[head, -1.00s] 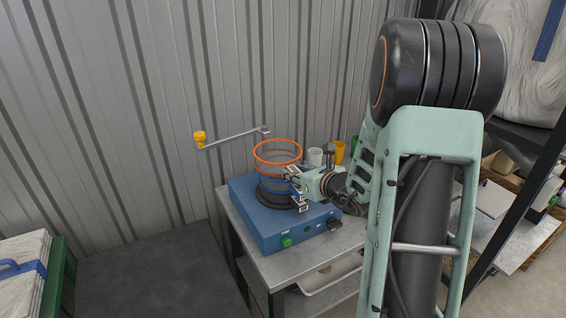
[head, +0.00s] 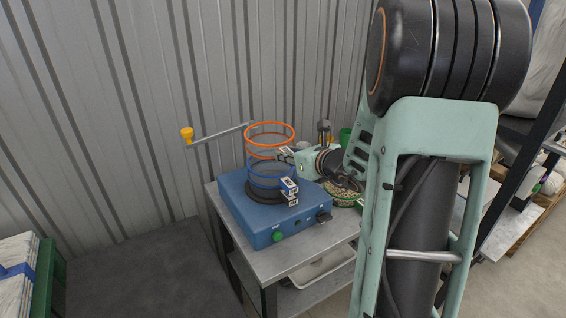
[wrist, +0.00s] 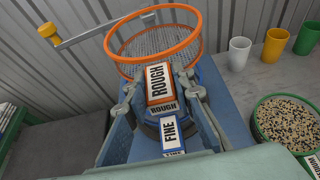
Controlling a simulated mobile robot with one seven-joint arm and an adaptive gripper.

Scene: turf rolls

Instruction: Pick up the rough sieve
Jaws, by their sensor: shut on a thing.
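The rough sieve (head: 270,131) has an orange rim and a mesh floor, and its "ROUGH" label tab faces the wrist camera. It shows at the top of the wrist view (wrist: 190,40). My gripper (head: 288,152) is shut on the rough sieve's tab, which sits between the fingers (wrist: 160,85). The rough sieve is held above the blue fine sieve (head: 268,181); a small gap seems to show between them. The fine sieve stands on the blue shaker base (head: 262,226). Its "FINE" tab shows below my fingers (wrist: 170,130).
A metal arm with a yellow knob (head: 187,134) reaches out at the sieves' left. Right of the base are a green-rimmed bowl of seeds (wrist: 287,122) and white, yellow and green cups (wrist: 274,45). A corrugated wall (head: 100,100) stands close behind the grey table (head: 290,260).

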